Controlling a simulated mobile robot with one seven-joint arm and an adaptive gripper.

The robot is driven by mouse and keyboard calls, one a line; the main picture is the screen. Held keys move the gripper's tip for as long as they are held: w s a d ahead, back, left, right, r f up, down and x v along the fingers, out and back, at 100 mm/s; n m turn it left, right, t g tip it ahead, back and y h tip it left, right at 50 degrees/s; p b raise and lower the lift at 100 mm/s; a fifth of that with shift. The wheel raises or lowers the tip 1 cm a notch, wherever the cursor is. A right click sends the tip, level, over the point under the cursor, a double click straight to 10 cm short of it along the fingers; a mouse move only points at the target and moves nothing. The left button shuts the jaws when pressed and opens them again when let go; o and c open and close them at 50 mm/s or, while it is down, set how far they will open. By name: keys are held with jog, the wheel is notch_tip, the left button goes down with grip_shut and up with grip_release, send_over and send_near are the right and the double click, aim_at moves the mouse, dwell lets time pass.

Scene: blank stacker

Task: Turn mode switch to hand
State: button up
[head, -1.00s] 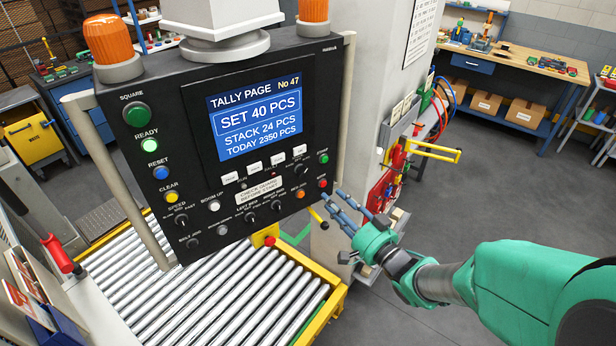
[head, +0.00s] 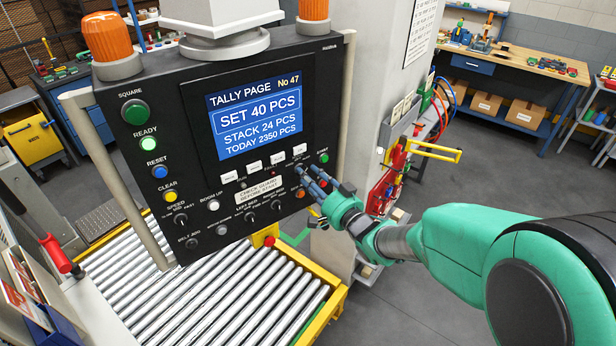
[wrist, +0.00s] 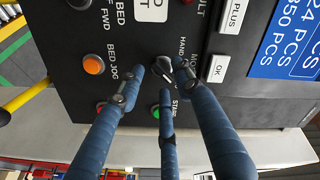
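The mode switch (wrist: 165,70) is a small dark knob on the black control panel (head: 190,110). In the wrist view it sits beside the sideways label HAND, and my blue fingers partly cover it. Which way its pointer faces cannot be told. My gripper (wrist: 157,76) has three blue fingers spread around the knob, with gaps between them; the right fingertip is very close to the knob, and contact is unclear. In the head view my gripper (head: 309,180) is at the panel's lower right, hiding the knob.
Near the fingers are an orange BED JOG button (wrist: 93,65), a green start button (wrist: 156,111) and the OK key (wrist: 217,68). Smaller knobs and buttons fill the panel's lower edge. A roller conveyor (head: 215,290) runs below. The floor at right is clear.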

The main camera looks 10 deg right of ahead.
jog(key=shift+w+a, duration=0.2)
jog(key=shift+w, duration=0.1)
grip_shut()
jog(key=shift+f+n+b, duration=0.1)
jog(key=shift+n+b, duration=0.3)
jog(key=shift+b, duration=0.1)
jog(key=shift+r+n+b, duration=0.15)
jog(key=shift+n+b, duration=3.55)
jog(key=shift+n, duration=0.6)
jog(key=shift+r+n+b, duration=0.15)
jog(key=shift+n+b, duration=3.5)
jog(key=shift+n, duration=0.65)
